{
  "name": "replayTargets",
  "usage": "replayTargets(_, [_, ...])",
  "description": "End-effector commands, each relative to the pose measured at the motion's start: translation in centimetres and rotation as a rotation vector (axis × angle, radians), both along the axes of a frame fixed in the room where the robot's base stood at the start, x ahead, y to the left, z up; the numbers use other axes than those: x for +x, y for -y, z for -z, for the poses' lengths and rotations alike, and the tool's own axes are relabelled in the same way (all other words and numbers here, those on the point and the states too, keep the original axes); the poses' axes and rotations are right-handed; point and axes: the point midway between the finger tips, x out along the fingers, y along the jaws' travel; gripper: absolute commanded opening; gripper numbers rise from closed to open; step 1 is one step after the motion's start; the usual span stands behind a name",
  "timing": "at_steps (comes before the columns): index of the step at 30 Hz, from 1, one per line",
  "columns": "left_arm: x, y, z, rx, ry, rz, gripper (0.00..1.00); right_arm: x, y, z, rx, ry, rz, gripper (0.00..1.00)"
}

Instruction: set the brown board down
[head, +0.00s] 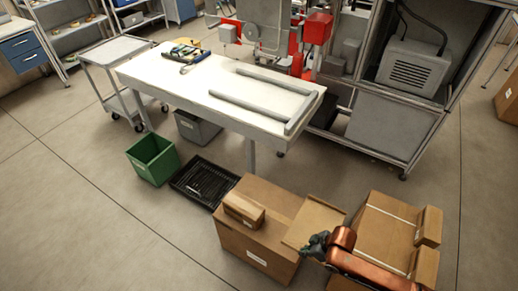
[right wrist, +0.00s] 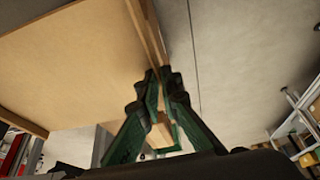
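The brown board (head: 314,220) is flat and thin and appears tilted at the right end of the large cardboard box (head: 243,236). In the head view I cannot tell whether it touches the box. My right gripper (head: 316,243), dark green at the end of a copper-coloured arm, is at its near edge. In the right wrist view the board (right wrist: 75,55) fills the upper left. The fingers of the right gripper (right wrist: 160,78) close on its edge from both sides. My left gripper is in neither view.
A small box (head: 244,209) lies on the large box. More cartons (head: 388,225) stand right of the board. A black crate (head: 203,182) and green bin (head: 153,158) are on the floor at left. A white table (head: 215,85) stands behind. Floor at lower left is clear.

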Motion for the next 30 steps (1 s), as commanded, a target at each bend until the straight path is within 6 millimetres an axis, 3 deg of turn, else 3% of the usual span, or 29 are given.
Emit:
replayTargets(1, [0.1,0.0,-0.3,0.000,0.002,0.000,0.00,1.0,-0.5,-2.4,0.003,0.011,0.049,0.00])
replayTargets(6, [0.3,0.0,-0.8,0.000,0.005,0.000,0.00,3.4,-1.0,-10.4,0.004,0.014,0.295,0.00])
replayTargets(12, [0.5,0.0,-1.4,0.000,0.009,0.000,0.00,4.7,-0.8,-19.8,0.005,0.015,0.602,0.00])
replayTargets(15, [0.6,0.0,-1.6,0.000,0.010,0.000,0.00,4.9,-0.4,-23.6,0.005,0.013,0.736,0.00])
replayTargets(18, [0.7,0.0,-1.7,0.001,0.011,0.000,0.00,4.7,0.1,-26.3,0.003,0.009,0.841,0.00])
replayTargets(22, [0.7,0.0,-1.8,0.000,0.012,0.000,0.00,4.6,0.5,-28.3,0.002,0.005,0.925,0.00])
replayTargets(30, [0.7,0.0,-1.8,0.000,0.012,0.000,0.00,4.5,0.7,-28.9,0.000,0.001,0.959,0.00])
